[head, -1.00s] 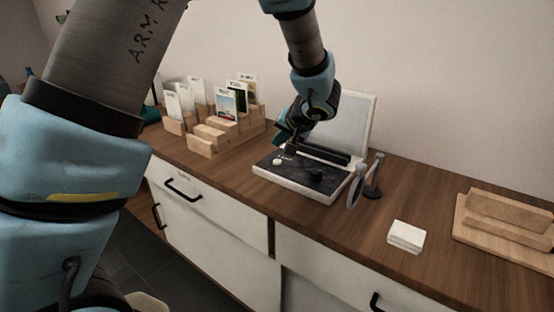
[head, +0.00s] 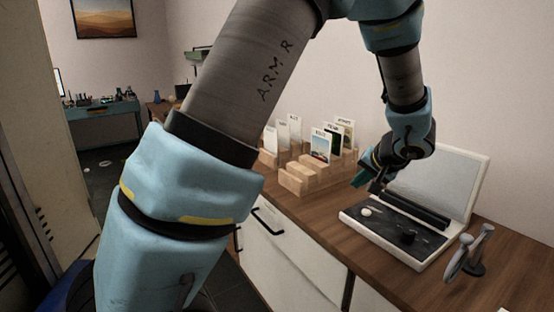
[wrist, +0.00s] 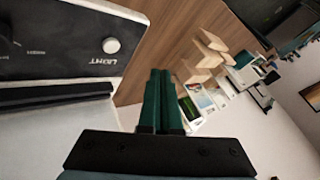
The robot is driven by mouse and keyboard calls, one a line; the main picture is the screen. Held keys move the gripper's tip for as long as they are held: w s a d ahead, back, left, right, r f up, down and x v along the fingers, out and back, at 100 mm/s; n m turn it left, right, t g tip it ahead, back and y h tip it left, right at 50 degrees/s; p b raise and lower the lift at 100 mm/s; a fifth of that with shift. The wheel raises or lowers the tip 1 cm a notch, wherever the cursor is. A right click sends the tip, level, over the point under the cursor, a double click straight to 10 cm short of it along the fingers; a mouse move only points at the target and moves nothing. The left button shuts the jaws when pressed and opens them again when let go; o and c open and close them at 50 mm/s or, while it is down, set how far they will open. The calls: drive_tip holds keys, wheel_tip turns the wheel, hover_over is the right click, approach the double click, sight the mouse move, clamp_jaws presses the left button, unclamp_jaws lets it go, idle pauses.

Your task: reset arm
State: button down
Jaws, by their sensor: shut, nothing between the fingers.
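My gripper (head: 365,178) has dark green fingers and hangs over the wooden counter (head: 330,222), between the card rack and the open white case. In the wrist view the fingers (wrist: 161,75) lie side by side, shut, with nothing between them. My blue and grey arm reaches across the head view and bends down to the gripper. The case (head: 405,258) has a black panel with a white knob, which shows in the wrist view (wrist: 112,46) beside the word LIGHT. The gripper appears apart from both the case and the rack.
A stepped wooden rack (head: 293,184) holding several cards stands at the back of the counter. White drawers (head: 290,262) are below. A teal desk (head: 100,112) and a framed picture (head: 104,17) are far left.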

drive_tip(key=a+n+g+y+p, duration=0.15)
drive_tip(key=a+g, duration=0.25)
drive_tip(key=a, duration=1.3)
drive_tip(key=s+a+r+n+g+h+p, duration=0.1)
drive_tip(key=s+a+n, duration=0.1)
drive_tip(key=s+a, duration=0.3)
drive_tip(key=s+a+r+n+g+h+p, duration=0.1)
drive_tip(key=s+a, duration=0.4)
drive_tip(key=a, duration=0.6)
drive_tip(key=shift+s+n+g+h, duration=0.15)
drive_tip(key=shift+n+g+h, duration=0.15)
drive_tip(key=shift+n+h, duration=0.45)
